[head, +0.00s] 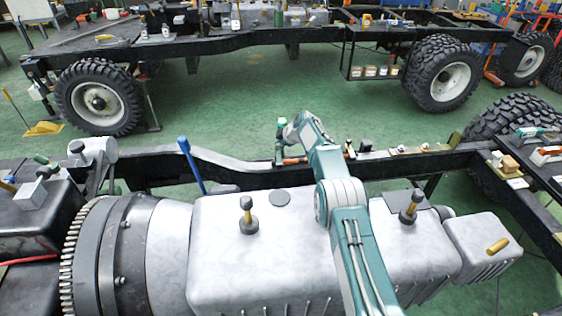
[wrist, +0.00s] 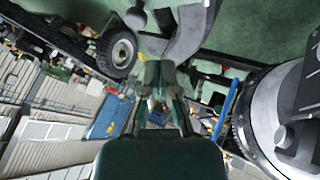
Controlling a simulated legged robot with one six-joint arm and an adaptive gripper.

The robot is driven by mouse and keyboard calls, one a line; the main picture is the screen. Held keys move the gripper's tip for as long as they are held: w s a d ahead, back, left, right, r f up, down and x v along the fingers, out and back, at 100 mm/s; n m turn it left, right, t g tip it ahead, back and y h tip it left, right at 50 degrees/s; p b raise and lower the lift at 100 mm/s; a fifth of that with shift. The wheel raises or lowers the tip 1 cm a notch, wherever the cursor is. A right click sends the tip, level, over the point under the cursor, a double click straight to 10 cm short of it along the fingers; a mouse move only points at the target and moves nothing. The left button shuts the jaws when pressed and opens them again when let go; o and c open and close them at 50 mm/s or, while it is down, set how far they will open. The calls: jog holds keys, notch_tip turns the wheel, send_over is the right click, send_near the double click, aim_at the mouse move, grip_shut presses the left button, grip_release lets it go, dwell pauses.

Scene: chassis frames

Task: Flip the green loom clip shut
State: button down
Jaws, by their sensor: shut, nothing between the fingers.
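My gripper (wrist: 160,72) is shut and empty in the wrist view, its fingertips close together in front of the dark chassis rail. In the head view my teal arm reaches over the grey engine to the near rail (head: 235,170), and its end is at the rail's upper side. A small green piece (head: 282,122) shows just left of my arm's end, above a dark upright part. I cannot tell whether it is the loom clip, nor whether the clip is open or shut. Contact with the gripper cannot be made out.
A blue rod (head: 191,165) stands upright left of the arm. An orange-handled item (head: 296,160) lies on the rail beside the arm. The large engine (head: 270,260) with upright plugs fills the foreground. Green floor (head: 220,95) is open between this rail and the far chassis (head: 215,43).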

jog(key=v, duration=1.3)
jog(key=shift+w+r, duration=0.2)
jog(key=shift+r, duration=0.15)
jog(key=shift+s, duration=0.1)
dwell(0.5)
